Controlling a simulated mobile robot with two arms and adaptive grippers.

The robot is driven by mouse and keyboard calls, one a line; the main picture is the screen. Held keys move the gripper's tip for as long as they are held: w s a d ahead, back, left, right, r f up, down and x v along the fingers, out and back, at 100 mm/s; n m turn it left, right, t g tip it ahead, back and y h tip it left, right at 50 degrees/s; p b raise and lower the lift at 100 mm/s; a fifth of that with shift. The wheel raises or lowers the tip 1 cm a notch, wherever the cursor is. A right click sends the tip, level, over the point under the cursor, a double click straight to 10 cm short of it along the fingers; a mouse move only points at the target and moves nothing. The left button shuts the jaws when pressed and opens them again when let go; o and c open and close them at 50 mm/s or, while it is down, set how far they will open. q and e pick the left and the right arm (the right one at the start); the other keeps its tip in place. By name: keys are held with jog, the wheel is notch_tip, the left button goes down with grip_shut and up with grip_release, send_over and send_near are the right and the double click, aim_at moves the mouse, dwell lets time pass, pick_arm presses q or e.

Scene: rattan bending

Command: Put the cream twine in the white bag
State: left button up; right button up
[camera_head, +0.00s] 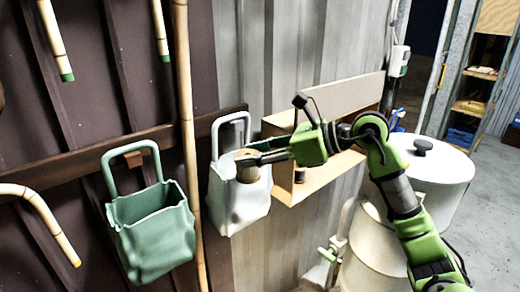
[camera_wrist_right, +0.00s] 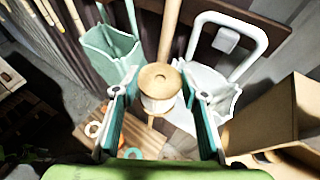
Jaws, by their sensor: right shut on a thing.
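The cream twine is a small spool with a wooden end (camera_head: 247,166), and it also shows in the right wrist view (camera_wrist_right: 158,90) between my fingers. My right gripper (camera_head: 252,157) is shut on it. The white bag (camera_head: 238,207) hangs by its handle on the wall; it also shows in the right wrist view (camera_wrist_right: 222,80). In the head view the spool overlaps the bag's mouth and upper front. In the wrist view it overlaps the bag's left edge. I cannot tell whether any of it is below the rim. My left gripper is out of view.
A green bag (camera_head: 155,240) hangs left of the white bag. A tall rattan pole (camera_head: 187,120) stands between them. An open wooden shelf box (camera_head: 320,185) is fixed right of the white bag, under my right arm. A white lidded drum (camera_head: 440,165) stands further right.

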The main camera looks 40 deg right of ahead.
aim_at(244, 151)
jog(key=shift+w+a+p, duration=0.1)
jog(key=shift+w+p, duration=0.65)
jog(key=shift+w, duration=0.45)
jog(key=shift+w+f, duration=0.15)
jog(key=shift+w, duration=0.2)
jog(key=shift+w+a+f+p, duration=0.1)
jog(key=shift+w+p, duration=0.1)
jog(key=shift+w, duration=0.65)
jog(key=shift+w+a+f+p, duration=0.1)
jog(key=shift+w+f+p, duration=0.05)
jog(key=shift+w, duration=0.65)
jog(key=shift+w+f+p, duration=0.1)
jog(key=shift+w+p, duration=0.1)
jog(key=shift+w, duration=0.65)
jog(key=o, duration=1.2)
jog(key=shift+s+d, duration=0.1)
jog(key=shift+s, duration=0.05)
jog(key=v, duration=1.1)
jog(key=shift+s+r, duration=0.25)
jog(key=shift+s, duration=0.1)
